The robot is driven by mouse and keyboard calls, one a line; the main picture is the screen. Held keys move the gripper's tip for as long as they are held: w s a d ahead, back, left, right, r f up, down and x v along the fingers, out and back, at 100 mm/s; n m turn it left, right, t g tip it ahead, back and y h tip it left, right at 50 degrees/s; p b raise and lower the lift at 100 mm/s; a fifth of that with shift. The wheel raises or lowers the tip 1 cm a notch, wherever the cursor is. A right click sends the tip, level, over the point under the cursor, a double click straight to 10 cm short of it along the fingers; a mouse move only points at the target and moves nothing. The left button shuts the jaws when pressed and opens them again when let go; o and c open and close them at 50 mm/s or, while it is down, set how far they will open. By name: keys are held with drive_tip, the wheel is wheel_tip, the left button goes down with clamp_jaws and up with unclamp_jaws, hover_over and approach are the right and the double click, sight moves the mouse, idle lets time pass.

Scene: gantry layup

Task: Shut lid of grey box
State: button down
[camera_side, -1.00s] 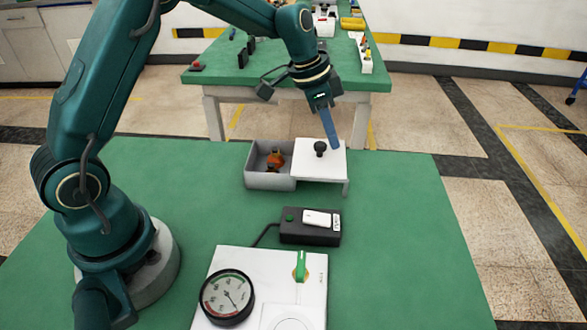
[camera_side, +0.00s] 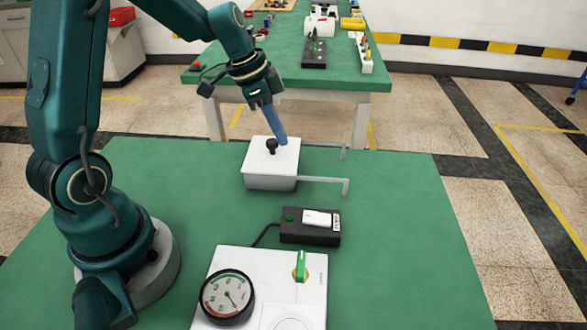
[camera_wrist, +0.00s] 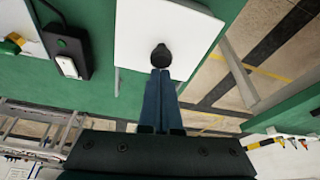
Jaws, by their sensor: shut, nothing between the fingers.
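The grey box (camera_side: 270,183) stands on the green table at the middle of the side view. Its white sliding lid (camera_side: 257,160) lies over the box top and covers the opening, so the inside is hidden. A black knob (camera_side: 272,145) stands up from the lid. My gripper (camera_side: 283,142) is shut with nothing in it, its blue fingers pointing down at the right side of the knob. In the wrist view the fingertips (camera_wrist: 160,73) are close against the knob (camera_wrist: 161,56) on the white lid (camera_wrist: 135,30); I cannot tell if they touch.
Two thin rails (camera_side: 325,180) extend right from the box, bare. A black switch box (camera_side: 310,226) with a white rocker is in front of it. A white panel with a gauge (camera_side: 227,297) and green handle is nearer. The table's right side is clear.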

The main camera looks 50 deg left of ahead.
sight(298, 151)
drive_tip(key=shift+a+f, duration=0.1)
idle(0.3)
drive_tip(key=w+d, duration=0.2)
drive_tip(key=w, duration=0.1)
drive_tip(key=shift+d, duration=0.1)
drive_tip(key=s+d+r+m, duration=0.15)
drive_tip(key=s+r, duration=0.25)
drive_tip(key=r, duration=0.9)
drive_tip(key=s+d+r+n+t, duration=0.1)
drive_tip(key=s+d+r+t, duration=0.1)
drive_tip(key=s+d, duration=0.35)
drive_tip(key=s+a+f+n+y, duration=0.1)
drive_tip(key=s+f+n+y, duration=0.1)
drive_tip(key=s+f+n, duration=0.4)
drive_tip(key=s+n, duration=0.1)
drive_tip(key=s, duration=0.3)
drive_tip(key=shift+a+f, duration=0.25)
drive_tip(key=shift+f, duration=0.05)
